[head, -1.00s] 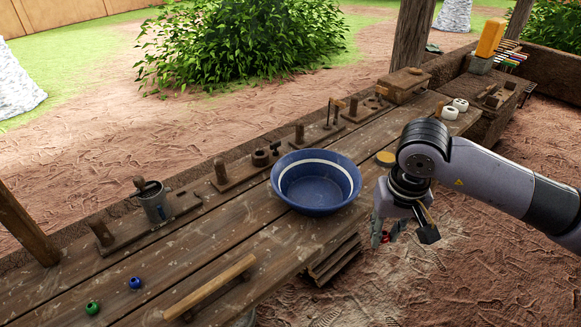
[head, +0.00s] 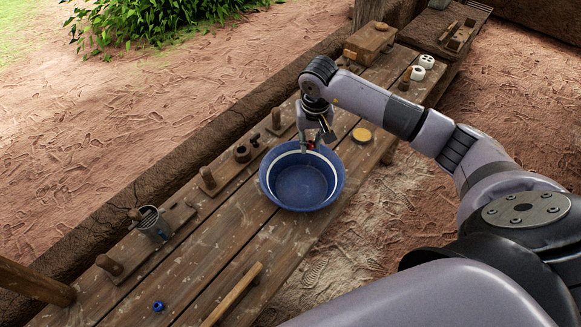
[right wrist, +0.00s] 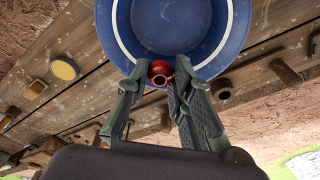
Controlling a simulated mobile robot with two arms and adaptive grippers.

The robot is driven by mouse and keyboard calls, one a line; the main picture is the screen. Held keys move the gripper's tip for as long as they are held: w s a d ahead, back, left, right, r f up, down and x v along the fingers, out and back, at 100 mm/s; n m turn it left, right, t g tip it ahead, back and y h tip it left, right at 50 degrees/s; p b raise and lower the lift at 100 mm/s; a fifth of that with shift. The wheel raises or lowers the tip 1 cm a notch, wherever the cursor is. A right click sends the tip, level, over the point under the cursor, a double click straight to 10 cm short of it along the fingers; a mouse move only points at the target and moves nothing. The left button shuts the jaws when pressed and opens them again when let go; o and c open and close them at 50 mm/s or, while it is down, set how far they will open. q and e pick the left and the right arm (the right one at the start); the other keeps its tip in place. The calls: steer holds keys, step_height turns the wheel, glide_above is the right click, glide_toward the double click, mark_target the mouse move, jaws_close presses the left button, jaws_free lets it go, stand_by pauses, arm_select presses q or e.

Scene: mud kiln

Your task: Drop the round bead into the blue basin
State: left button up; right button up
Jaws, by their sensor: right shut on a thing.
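The blue basin (head: 301,205) with a white band inside stands on the wooden bench and looks empty. It also shows at the top of the right wrist view (right wrist: 188,30). My right gripper (head: 309,147) points down at the basin's far rim, above it. It is shut on a small red bead (head: 311,145), which is partly hidden by the fingers. In the right wrist view the red bead (right wrist: 159,73), round with a hole, sits between the fingertips (right wrist: 155,78), overlapping the basin's rim. My left gripper is not in view.
A blue bead (head: 158,307) lies at the bench's near left. A wooden bar (head: 232,295) lies near the front edge. A yellow-topped round piece (head: 361,135) is right of the basin. A metal cup (head: 153,228) and wooden stands line the back. A wooden box (head: 369,42) stands farther off.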

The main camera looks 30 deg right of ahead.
steer(key=shift+s+f+b, duration=0.2)
steer(key=shift+f+b, duration=0.1)
steer(key=shift+f, duration=0.4)
step_height(320, 180, down, 4)
steer(key=shift+f+b, duration=0.2)
steer(key=shift+b, duration=0.65)
steer(key=o, duration=0.9)
